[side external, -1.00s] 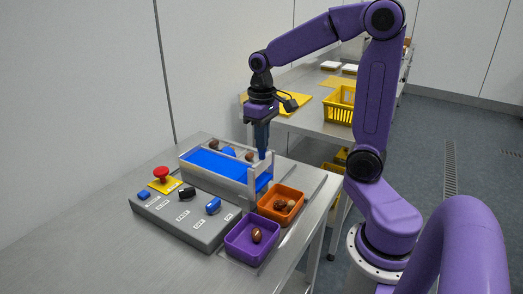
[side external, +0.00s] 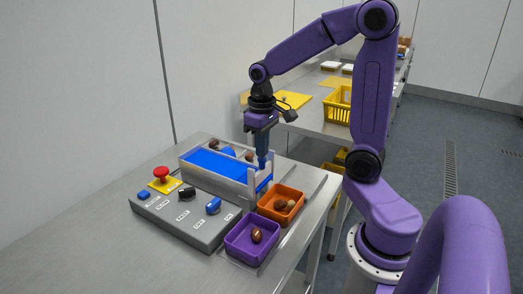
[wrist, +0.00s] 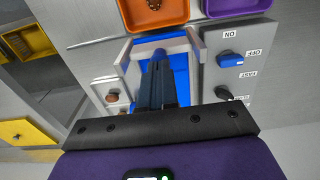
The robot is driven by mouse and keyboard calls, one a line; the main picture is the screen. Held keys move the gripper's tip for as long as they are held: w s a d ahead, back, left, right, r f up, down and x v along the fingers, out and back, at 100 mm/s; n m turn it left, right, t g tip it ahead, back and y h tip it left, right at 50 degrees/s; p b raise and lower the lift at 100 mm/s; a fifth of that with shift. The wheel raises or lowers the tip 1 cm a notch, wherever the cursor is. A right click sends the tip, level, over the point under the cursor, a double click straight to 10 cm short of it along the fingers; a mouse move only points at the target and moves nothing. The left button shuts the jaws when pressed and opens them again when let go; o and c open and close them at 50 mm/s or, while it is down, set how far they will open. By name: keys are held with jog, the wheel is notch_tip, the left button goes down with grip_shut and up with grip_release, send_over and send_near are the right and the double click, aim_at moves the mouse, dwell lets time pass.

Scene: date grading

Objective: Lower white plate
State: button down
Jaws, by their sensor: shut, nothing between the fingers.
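A pale, whitish gate frame with upright posts (side external: 251,184) stands at the near end of the blue conveyor belt (side external: 205,163). I cannot clearly make out the white plate apart from this frame. My gripper (side external: 262,166) is shut and empty, pointing down at the gate end. In the wrist view my fingertips (wrist: 160,54) lie between the pale side walls, just short of the cross edge (wrist: 155,36). Whether they touch the plate I cannot tell. The fingers hide part of the belt.
An orange tray (side external: 297,203) and a purple tray (side external: 231,247) with dates stand beyond the belt's end. A grey control box (side external: 170,217) with knobs and a red button (side external: 161,174) lies along the left. Several dates sit behind the belt's far wall.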

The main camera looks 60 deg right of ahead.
notch_tip(320, 180, up, 7)
jog(key=shift+f, duration=0.15)
dwell(0.7)
jog(key=s+a+f+n, duration=0.3)
jog(key=s+a+n, duration=0.3)
jog(key=s, duration=0.3)
jog(key=s+a+f+n, duration=0.4)
jog(key=s+a+n, duration=0.2)
jog(key=s, duration=0.4)
jog(key=shift+a+f+n, duration=0.3)
jog(key=shift+a, duration=0.35)
jog(key=shift+s, duration=0.1)
